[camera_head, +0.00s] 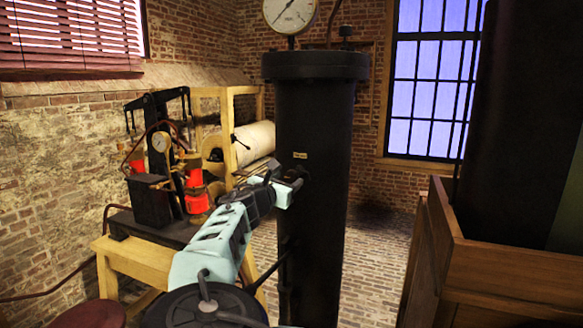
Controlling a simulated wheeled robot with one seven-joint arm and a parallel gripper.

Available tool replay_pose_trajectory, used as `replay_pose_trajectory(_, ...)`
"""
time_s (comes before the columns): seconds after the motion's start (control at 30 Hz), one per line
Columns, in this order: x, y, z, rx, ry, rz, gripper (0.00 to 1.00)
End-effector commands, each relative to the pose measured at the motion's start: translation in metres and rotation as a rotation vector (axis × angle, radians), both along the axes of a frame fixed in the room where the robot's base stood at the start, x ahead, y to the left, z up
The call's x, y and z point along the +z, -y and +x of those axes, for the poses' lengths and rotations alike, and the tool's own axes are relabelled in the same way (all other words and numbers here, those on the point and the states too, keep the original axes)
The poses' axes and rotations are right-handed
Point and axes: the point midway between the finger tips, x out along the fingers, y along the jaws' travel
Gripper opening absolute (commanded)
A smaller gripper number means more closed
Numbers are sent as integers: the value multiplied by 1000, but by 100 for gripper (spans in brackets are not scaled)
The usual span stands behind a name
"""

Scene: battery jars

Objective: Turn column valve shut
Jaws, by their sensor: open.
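The column (313,115) is a tall black cylinder with a wide flange near its top, standing in the middle of the view. A small dark fitting (305,172), which looks like the valve, sticks out of its near side just below a small brass-coloured label (300,155). My gripper (297,184) is at the end of my pale blue arm, right in front of this fitting. It is open. The gripper and its shadowed parts overlap the fitting, so I cannot tell whether the fingers are around it or touching it.
A round gauge (290,14) tops the column. A dark pipe or lever (268,270) juts from its lower left. At left, a wooden table (150,265) bears a black pump-like machine (152,200) with red cylinders. A wooden box-like structure (500,265) stands at right.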

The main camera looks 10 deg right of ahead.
Motion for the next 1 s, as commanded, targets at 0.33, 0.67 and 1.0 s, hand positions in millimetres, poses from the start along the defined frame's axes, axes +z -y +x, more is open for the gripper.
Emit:
replay_pose_trajectory(0.33, 1, 26, 31, 1, -1, -1, 55)
replay_pose_trajectory(0.67, -1, 28, 33, 1, -1, 1, 52)
replay_pose_trajectory(1.0, -1, 28, 33, -1, 1, 3, 11)
